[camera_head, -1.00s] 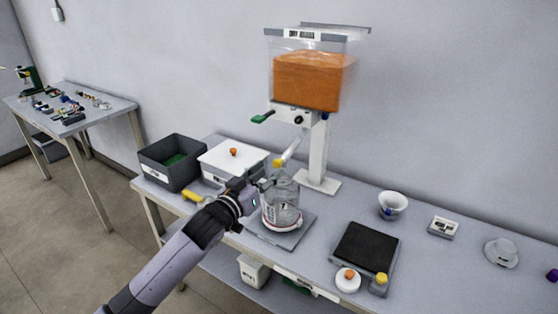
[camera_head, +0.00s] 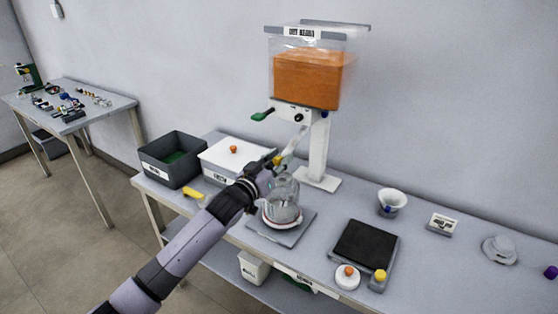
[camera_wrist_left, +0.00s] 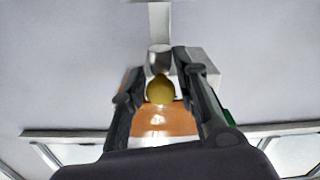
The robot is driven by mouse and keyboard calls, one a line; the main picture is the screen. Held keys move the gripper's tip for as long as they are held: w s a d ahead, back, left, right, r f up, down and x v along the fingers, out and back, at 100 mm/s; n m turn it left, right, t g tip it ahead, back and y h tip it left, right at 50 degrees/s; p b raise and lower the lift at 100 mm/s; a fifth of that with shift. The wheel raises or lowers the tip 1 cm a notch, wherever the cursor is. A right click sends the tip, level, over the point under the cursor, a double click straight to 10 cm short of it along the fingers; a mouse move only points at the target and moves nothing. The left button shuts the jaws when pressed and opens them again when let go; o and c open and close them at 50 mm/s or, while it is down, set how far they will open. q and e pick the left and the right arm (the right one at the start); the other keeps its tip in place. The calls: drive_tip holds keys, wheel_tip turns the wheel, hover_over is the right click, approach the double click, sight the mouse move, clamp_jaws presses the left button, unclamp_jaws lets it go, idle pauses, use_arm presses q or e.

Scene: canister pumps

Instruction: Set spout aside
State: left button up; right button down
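The spout (camera_head: 291,142), a pale slanted piece with a yellow end, shows under the dispenser and above the clear jar (camera_head: 284,205). In the left wrist view its yellow round end (camera_wrist_left: 160,90) lies between my fingers, with a grey cylindrical part (camera_wrist_left: 158,60) beyond it. My left gripper (camera_head: 275,165) is at the yellow end. It also shows in the left wrist view (camera_wrist_left: 158,65), with fingers apart on either side of the spout; a firm grip does not show. The jar stands on a grey plate, partly hidden by my gripper. My right gripper is not in view.
The dispenser's orange-filled hopper (camera_head: 307,80) stands behind, with a green handle (camera_head: 259,116) at left. A white lidded box (camera_head: 222,155) and dark bin (camera_head: 172,170) are left.

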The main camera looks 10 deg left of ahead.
use_arm(q)
clamp_jaws()
idle(0.6)
